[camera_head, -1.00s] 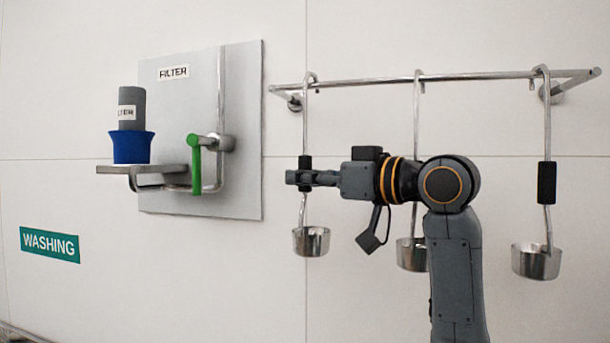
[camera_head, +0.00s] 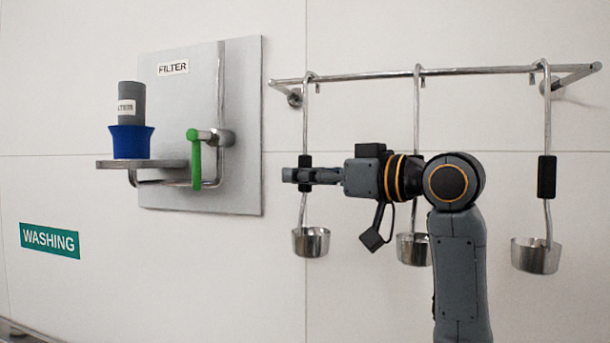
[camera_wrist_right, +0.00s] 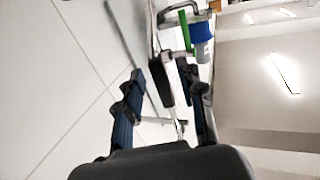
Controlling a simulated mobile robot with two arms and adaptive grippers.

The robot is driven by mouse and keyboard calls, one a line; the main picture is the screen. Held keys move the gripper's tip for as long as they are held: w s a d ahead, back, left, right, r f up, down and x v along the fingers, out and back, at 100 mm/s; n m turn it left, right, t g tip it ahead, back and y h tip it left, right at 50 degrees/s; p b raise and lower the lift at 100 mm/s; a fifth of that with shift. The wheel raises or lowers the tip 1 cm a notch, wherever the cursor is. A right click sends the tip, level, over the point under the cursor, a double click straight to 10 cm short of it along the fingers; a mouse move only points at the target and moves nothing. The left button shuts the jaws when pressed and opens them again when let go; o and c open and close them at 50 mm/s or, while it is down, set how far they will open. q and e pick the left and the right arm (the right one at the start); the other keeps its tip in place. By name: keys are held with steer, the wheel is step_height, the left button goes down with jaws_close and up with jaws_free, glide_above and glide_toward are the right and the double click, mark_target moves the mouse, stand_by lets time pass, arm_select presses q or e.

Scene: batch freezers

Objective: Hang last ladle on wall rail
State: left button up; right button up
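Three metal ladles hang in a row below the wall rail (camera_head: 460,72). The left ladle (camera_head: 311,242) has its hook at the rail's left part and hangs upright. My right gripper (camera_head: 298,175) is at this ladle's black grip (camera_head: 305,160). In the right wrist view, the black grip (camera_wrist_right: 161,82) lies between the two fingers (camera_wrist_right: 160,105), which stand apart with gaps at its sides. The middle ladle (camera_head: 413,248) is partly hidden behind my right arm. The right ladle (camera_head: 536,255) hangs freely. My left gripper is not in view.
A filter panel (camera_head: 245,130) is on the wall to the left, with a green-handled lever (camera_head: 196,160) and a shelf (camera_head: 120,164) holding a blue and grey filter (camera_head: 132,142). A WASHING sign (camera_head: 49,240) is lower left. Wall between panel and left ladle is clear.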

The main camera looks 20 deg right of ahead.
steer(key=v, duration=1.1)
steer(key=shift+s+d, duration=0.15)
steer(key=shift+s, duration=0.1)
